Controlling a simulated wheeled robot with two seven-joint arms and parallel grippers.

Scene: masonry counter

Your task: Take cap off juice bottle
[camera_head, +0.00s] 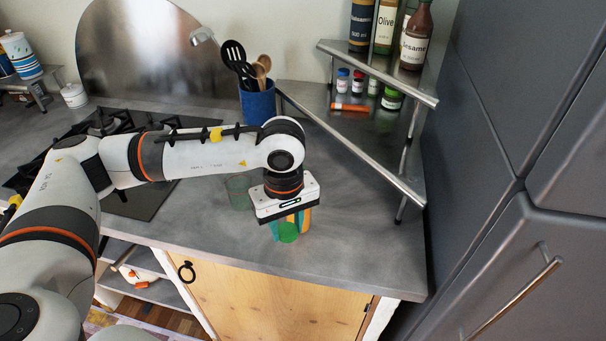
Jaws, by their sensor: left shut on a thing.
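My left gripper (289,219) points down over the front part of the grey counter, right of the hob. It is shut on what looks like the juice bottle (305,218), of which orange and teal parts show below the gripper body. A round green piece (288,233), which may be the cap, shows at the lower front, between the fingers. The gripper body hides most of the bottle, so I cannot tell exactly where the fingers hold. My right gripper is not in view.
A translucent green glass (238,191) stands just left of the gripper. A blue utensil pot (257,101) stands behind the arm. A metal corner shelf (350,112) with bottles and jars is at the back right. The counter (362,249) is clear to the gripper's right.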

